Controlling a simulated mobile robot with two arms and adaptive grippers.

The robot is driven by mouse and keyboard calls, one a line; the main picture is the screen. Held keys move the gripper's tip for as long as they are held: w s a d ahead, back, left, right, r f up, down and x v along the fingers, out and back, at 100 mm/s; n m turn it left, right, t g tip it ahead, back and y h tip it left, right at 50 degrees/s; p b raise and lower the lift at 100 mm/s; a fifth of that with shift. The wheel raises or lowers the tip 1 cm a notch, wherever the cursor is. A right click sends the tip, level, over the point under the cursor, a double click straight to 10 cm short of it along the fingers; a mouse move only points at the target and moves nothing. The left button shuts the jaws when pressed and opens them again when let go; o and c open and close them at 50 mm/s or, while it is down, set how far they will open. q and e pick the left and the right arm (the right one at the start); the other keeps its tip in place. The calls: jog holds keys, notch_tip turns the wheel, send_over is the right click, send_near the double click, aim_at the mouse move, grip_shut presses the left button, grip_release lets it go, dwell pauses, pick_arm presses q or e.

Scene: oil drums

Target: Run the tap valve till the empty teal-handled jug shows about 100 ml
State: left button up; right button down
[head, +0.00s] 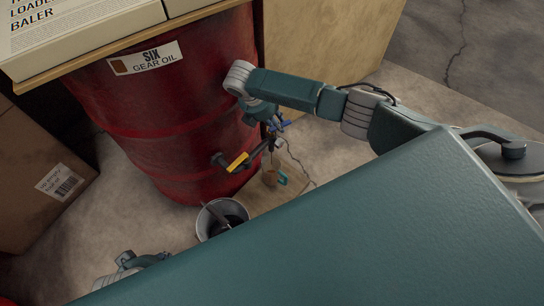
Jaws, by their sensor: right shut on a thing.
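The red drum (165,120) labelled gear oil carries a black tap (219,160) with a yellow part (238,161) low on its front. My right gripper (272,132) reaches down at the tap's outer end and is shut on what looks like the tap valve; the fingers are small and partly hidden there. The small jug with the teal handle (281,179) stands below the tap's outer end. Its body looks brownish; I cannot read a level or marks.
A grey bucket (203,222) with a dark inside and a stick-like thing in it stands left of the jug. A cardboard box (35,165) is at the left. A wooden panel (330,40) stands behind. Concrete floor is open at upper right.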

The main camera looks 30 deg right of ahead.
jog(key=shift+s, duration=0.1)
pick_arm(q)
jog(key=shift+f, duration=0.6)
jog(key=shift+r, duration=0.1)
pick_arm(e)
jog(key=shift+m, duration=0.3)
jog(key=shift+s+m+g+p, duration=0.1)
jog(key=shift+m+g+p, duration=0.2)
jog(key=shift+p, duration=0.1)
jog(key=shift+s+m, duration=0.15)
jog(key=shift+m, duration=0.15)
pick_arm(q)
notch_tip(320, 180, down, 4)
jog(key=shift+s+r, duration=0.15)
jog(key=shift+s, duration=0.35)
pick_arm(e)
jog(key=shift+r, duration=0.2)
pick_arm(q)
jog(key=shift+w+r, duration=0.15)
jog(key=shift+w, duration=0.25)
